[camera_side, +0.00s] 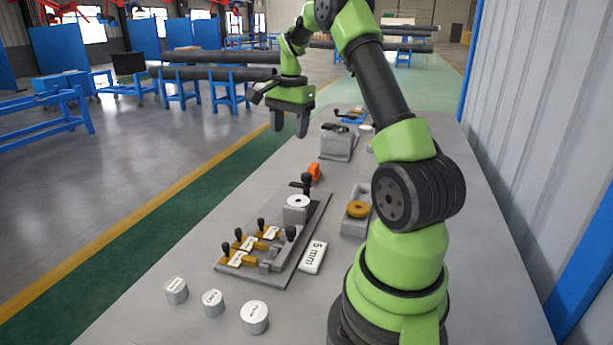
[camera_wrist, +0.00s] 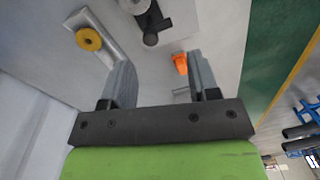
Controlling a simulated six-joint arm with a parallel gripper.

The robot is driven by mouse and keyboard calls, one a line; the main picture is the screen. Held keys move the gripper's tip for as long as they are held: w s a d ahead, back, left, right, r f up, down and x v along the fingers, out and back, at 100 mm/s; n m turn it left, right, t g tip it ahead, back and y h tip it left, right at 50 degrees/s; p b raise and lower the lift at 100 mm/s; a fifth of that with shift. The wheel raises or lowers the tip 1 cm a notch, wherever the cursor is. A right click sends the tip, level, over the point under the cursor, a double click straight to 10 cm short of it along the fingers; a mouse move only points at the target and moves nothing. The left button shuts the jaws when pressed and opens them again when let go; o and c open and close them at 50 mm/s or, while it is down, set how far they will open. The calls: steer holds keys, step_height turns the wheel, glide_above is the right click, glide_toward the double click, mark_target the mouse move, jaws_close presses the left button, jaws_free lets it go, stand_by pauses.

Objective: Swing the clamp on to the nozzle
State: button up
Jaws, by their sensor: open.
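The nozzle appears to be the short grey cylinder with a pale top (camera_side: 297,203) on a grey base plate; its edge also shows at the top of the wrist view (camera_wrist: 134,4). A dark clamp with a black knob (camera_side: 306,182) stands right behind it, and this clamp shows in the wrist view (camera_wrist: 152,24) beside the cylinder. I cannot tell whether the clamp's arm lies over the nozzle. My gripper (camera_side: 291,127) is open and empty, pointing down, above and beyond the clamp. Its two fingers (camera_wrist: 160,65) are wide apart in the wrist view, with nothing between them held.
An orange piece (camera_side: 315,171) lies beyond the clamp. A yellow ring (camera_side: 358,209) sits on a grey block to the right. Several black-knobbed yellow clamps (camera_side: 258,243) line the plate's front. White-topped cylinders (camera_side: 213,302) and a "5 mm" block (camera_side: 313,257) stand nearer. A grey block (camera_side: 337,146) stands farther back.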

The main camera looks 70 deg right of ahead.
steer(key=m, duration=0.2)
glide_above(306, 174)
steer(key=shift+g, duration=0.3)
step_height(306, 174, down, 4)
steer(key=shift+f, duration=0.25)
step_height(306, 174, down, 10)
steer(key=shift+r, duration=0.1)
steer(key=c, duration=0.9)
